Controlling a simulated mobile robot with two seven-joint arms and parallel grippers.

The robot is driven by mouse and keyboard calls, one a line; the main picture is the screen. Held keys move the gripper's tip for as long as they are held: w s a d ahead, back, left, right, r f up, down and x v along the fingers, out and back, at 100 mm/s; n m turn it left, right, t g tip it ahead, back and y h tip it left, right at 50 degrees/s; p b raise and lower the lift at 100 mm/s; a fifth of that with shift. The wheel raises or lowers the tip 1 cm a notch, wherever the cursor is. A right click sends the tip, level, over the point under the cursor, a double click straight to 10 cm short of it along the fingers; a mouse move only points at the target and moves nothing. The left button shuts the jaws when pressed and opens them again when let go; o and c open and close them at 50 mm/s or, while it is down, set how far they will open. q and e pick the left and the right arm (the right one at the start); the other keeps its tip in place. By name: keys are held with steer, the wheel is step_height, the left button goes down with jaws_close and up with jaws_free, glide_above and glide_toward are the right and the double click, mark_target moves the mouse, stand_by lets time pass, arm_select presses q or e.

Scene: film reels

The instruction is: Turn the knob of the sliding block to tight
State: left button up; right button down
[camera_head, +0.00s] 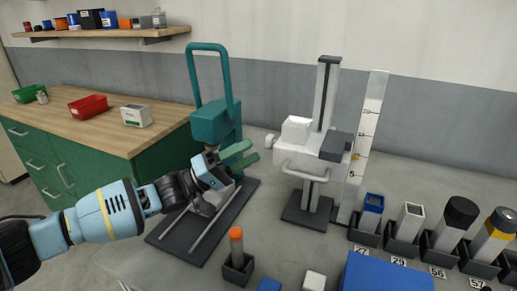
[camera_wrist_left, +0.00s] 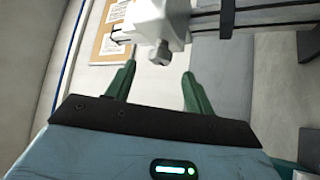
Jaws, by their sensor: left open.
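The white sliding block (camera_head: 313,157) sits on an upright dark-and-white column (camera_head: 325,95), with a white box shape on top and a curved handle in front. Its small pale knob (camera_head: 270,141) sticks out on the left side. In the left wrist view the block (camera_wrist_left: 160,18) is at the top, and the knob (camera_wrist_left: 160,54) points toward me. My left gripper (camera_head: 253,150) is open and empty, with green fingers, just left of the knob. In the wrist view the knob lies between and beyond the fingertips (camera_wrist_left: 159,72). My right gripper is not in view.
A teal device with a tall loop handle (camera_head: 212,122) stands close behind my left gripper. A ruler-like scale (camera_head: 369,135) stands right of the column. Several dark holders with blocks (camera_head: 402,236), a blue box (camera_head: 385,274) and an orange-topped peg (camera_head: 236,245) occupy the front.

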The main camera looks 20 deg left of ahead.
arm_select(q)
steer(key=v, duration=0.3)
stand_by(0.4)
